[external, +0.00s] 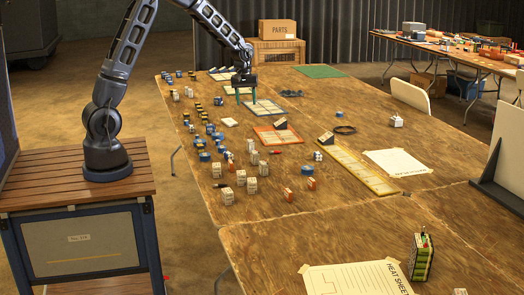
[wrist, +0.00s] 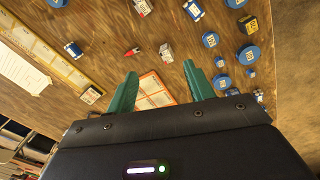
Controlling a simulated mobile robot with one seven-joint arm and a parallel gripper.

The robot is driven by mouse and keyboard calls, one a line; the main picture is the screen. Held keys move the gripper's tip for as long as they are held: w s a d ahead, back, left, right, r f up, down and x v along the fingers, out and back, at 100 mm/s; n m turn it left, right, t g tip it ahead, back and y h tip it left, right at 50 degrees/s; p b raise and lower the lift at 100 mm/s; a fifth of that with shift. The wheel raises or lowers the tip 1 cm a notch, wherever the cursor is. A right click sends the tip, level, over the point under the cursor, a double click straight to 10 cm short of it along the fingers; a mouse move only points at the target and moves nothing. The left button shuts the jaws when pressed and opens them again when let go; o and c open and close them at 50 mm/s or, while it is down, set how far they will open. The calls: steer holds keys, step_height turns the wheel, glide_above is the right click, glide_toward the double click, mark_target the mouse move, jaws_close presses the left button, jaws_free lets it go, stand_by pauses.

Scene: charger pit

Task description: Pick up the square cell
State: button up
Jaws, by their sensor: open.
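My gripper (external: 246,94) hangs above the far left part of the long table, over the framed mats. Its two green fingers are apart with nothing between them; they also show in the wrist view (wrist: 160,78). Several box-shaped cells could be the square cell, and I cannot tell which is meant. A white box-shaped cell (external: 226,196) stands at the near left with several similar ones. In the wrist view, a white block (wrist: 166,52) stands beyond the fingertips, and a yellow-and-black block (wrist: 248,24) stands at the upper right.
Blue round cells (wrist: 210,40) lie to the right in the wrist view. An orange-framed mat (external: 278,135) and a long yellow tray (external: 355,165) lie on the table (external: 300,235). A green battery pack (external: 421,258) stands at the near right. Bare wood lies in the near middle.

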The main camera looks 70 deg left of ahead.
mark_target(251, 140)
steer(key=w+a+f+n, duration=0.1)
steer(key=a+f, duration=0.1)
steer(key=f, duration=0.2)
steer(key=w+a+f+n, duration=0.1)
steer(key=a+f, duration=0.1)
steer(key=f, duration=0.2)
steer(key=w+a+f+n, duration=0.1)
steer(key=a+f, duration=0.1)
steer(key=f, duration=0.2)
steer(key=shift+w+a+f+g, duration=0.15)
steer(key=shift+w+a+g, duration=0.15)
steer(key=shift+a+g, duration=0.1)
step_height(251, 140, down, 11)
steer(key=shift+w+d+r, duration=0.1)
steer(key=shift+d+r, duration=0.05)
steer(key=c, duration=1.1)
steer(key=shift+c, duration=0.2)
